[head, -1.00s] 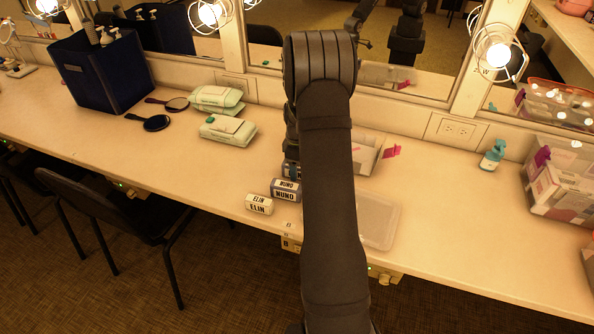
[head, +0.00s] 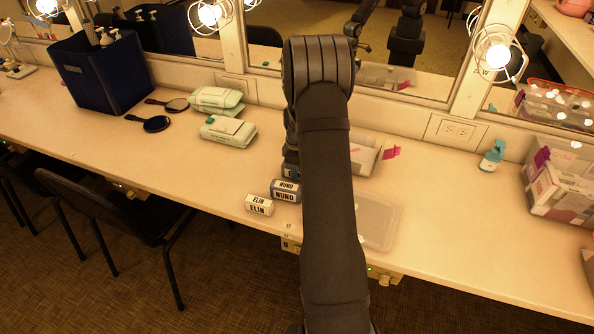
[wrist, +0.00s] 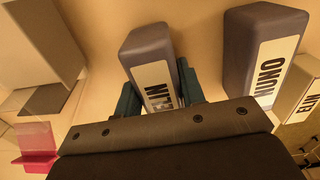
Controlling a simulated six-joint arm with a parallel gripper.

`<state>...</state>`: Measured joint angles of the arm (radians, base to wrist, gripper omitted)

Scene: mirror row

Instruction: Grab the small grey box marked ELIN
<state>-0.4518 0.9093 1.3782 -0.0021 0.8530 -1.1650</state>
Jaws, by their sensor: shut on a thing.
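In the head view my arm hides most of the gripper and the held box. A grey box marked NUNO (wrist: 255,35) stands to the right in the wrist view; it also shows in the head view (head: 286,190). A white box marked ELIN (head: 259,205) sits left of it near the counter's front edge, and at the right edge of the wrist view (wrist: 303,88).
Pale green wipe packs (head: 228,132) and hand mirrors (head: 157,124) lie to the left, by a dark blue bin (head: 105,75). A clear flat tray (head: 380,225) lies right of my arm. A small teal-capped bottle (head: 492,156) and a clear container (head: 560,185) stand further right.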

